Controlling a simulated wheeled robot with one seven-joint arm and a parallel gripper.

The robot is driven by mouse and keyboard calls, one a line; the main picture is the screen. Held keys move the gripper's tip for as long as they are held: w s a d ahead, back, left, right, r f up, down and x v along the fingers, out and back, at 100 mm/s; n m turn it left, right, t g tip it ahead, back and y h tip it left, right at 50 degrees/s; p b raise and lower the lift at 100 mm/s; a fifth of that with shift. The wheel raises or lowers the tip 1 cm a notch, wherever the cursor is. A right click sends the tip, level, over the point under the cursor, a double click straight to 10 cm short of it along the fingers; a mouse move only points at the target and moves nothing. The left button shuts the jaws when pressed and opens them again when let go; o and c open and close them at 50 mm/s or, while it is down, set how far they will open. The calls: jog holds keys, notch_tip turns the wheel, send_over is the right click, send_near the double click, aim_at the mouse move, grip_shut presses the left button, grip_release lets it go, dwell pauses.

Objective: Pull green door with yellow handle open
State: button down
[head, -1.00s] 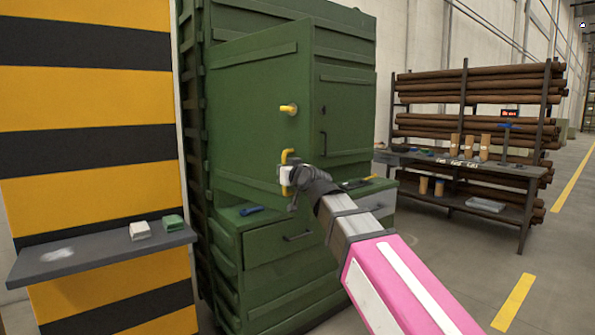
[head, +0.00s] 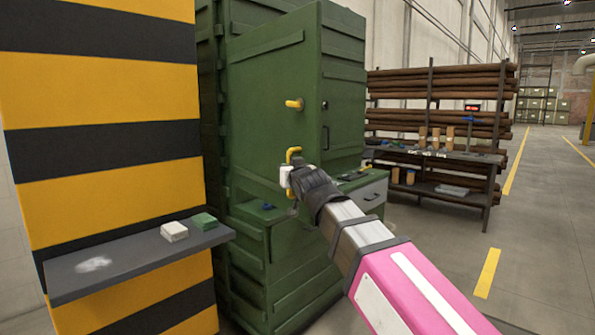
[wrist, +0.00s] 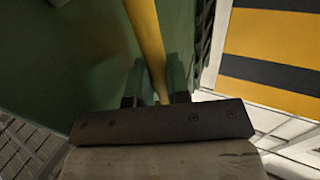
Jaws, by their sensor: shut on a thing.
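The green door (head: 262,75) is the left upper panel of a tall green cabinet. Its face is angled, but I cannot tell how wide it is open. Below is the upright yellow handle (head: 293,154). My gripper (head: 290,178) is shut on the handle's lower part, which it partly hides. In the wrist view, the handle (wrist: 146,40) runs between my two dark fingers (wrist: 155,92), with the green door (wrist: 75,45) behind it.
A yellow-and-black striped pillar (head: 110,90) stands close at left. Its grey shelf (head: 130,262) holds a white block (head: 174,231) and a green block (head: 204,221). Floor at right (head: 545,240) is clear.

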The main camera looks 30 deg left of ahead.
jog(key=shift+s+a, duration=0.15)
jog(key=shift+a, duration=0.1)
jog(key=c, duration=1.1)
grip_release()
